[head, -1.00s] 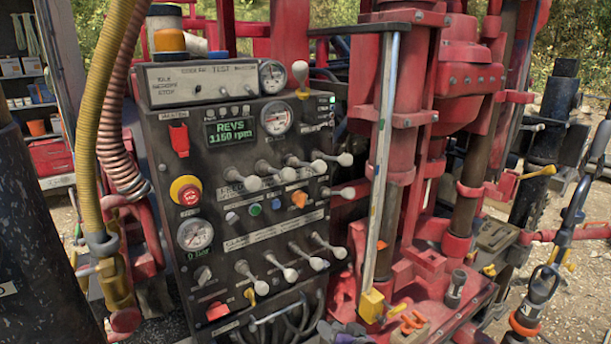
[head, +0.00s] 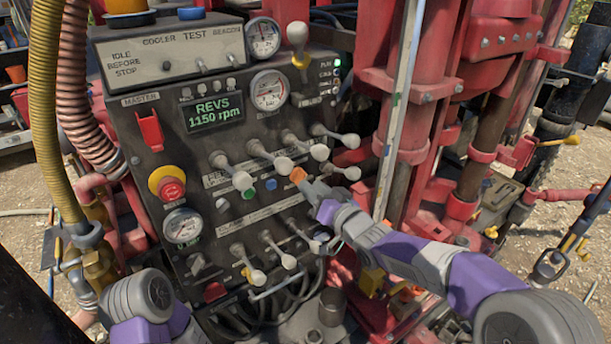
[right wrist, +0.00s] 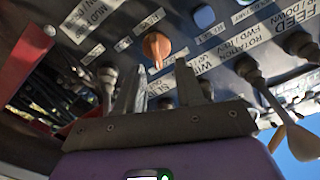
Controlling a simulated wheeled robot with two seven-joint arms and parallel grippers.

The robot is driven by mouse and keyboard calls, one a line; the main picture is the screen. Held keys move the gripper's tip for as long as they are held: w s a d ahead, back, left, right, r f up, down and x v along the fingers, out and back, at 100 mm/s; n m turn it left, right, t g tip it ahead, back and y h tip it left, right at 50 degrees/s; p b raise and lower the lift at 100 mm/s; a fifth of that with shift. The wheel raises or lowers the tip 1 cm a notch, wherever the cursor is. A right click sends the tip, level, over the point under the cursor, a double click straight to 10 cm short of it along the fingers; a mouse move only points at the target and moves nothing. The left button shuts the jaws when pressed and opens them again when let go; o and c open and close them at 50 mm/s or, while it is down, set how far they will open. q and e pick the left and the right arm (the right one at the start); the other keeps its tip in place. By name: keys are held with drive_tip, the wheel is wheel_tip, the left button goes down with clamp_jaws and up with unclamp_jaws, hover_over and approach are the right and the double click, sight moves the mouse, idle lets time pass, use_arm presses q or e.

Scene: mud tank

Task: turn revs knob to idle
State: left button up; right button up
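In the right wrist view the orange knob (right wrist: 157,48) lies just beyond and between the fingertips. The revs display (head: 215,113) reads 1150 rpm in green. My right gripper (head: 308,186) points at the knob from the lower right. Its fingers (right wrist: 160,80) are apart with nothing between them; contact with the knob is not visible. My left gripper is out of view; part of my left arm shows at lower left.
Grey-knobbed levers (head: 284,165) crowd above and right of the orange knob, with more levers (head: 288,261) below. A red emergency stop button (head: 171,188) and a pressure gauge (head: 183,226) are at left. A red mast (head: 415,100) stands to the right.

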sight(300, 177)
drive_tip(key=p+x, duration=0.1)
drive_tip(key=x, duration=0.3)
drive_tip(key=shift+w+f, duration=0.1)
drive_tip(key=shift+w, duration=0.05)
drive_tip(key=shift+w+f, duration=0.1)
clamp_jaws()
